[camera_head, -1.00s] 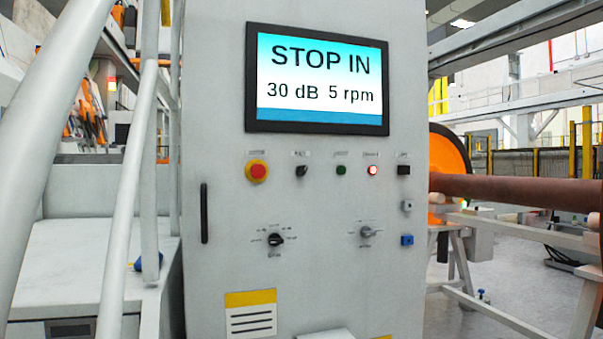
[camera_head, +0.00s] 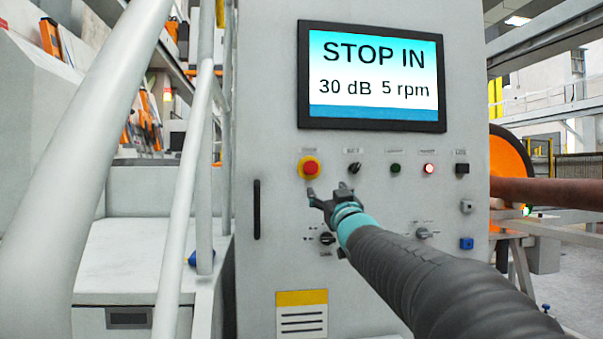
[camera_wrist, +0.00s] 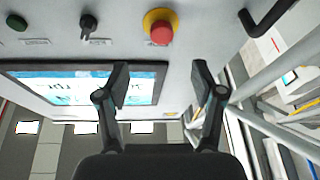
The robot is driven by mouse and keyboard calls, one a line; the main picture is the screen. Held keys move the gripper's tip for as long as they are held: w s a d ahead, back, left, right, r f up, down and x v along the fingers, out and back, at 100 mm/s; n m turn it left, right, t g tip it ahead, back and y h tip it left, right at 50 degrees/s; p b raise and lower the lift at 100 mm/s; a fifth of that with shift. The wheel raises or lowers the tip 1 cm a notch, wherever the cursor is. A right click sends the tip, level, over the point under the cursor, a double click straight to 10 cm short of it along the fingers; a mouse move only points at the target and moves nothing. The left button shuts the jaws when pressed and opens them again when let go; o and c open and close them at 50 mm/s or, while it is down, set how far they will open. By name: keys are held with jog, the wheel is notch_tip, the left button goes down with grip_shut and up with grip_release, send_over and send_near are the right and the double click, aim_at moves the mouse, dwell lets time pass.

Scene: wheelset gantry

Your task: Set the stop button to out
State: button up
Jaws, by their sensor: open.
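The stop button (camera_head: 309,169) is a red mushroom head on a yellow collar, on the grey cabinet front below the screen. The screen (camera_head: 371,76) reads "STOP IN", "30 dB" and "5 rpm". My gripper (camera_head: 328,192) is open and empty, showing just below and right of the button in the head view. In the wrist view the stop button (camera_wrist: 161,31) lies beyond the fingertips, between the lines of the two fingers of my gripper (camera_wrist: 160,78). Nothing is between the fingers, and they appear apart from the button. The lower dial is partly close to my arm.
A black selector switch (camera_head: 355,168), a green button (camera_head: 395,168), a lit red lamp (camera_head: 429,168) and a black switch (camera_head: 462,169) sit right of the stop button. A black handle (camera_head: 257,209) is at left. Grey railings (camera_head: 190,170) stand left of the cabinet.

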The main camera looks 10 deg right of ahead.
aim_at(312, 169)
jog(key=p+x, duration=0.1)
jog(key=x, duration=0.3)
jog(key=p+x, duration=0.1)
jog(key=x, duration=0.4)
jog(key=p+x, duration=0.2)
jog(key=x, duration=0.3)
jog(key=shift+a+r, duration=0.1)
jog(key=shift+r, duration=0.35)
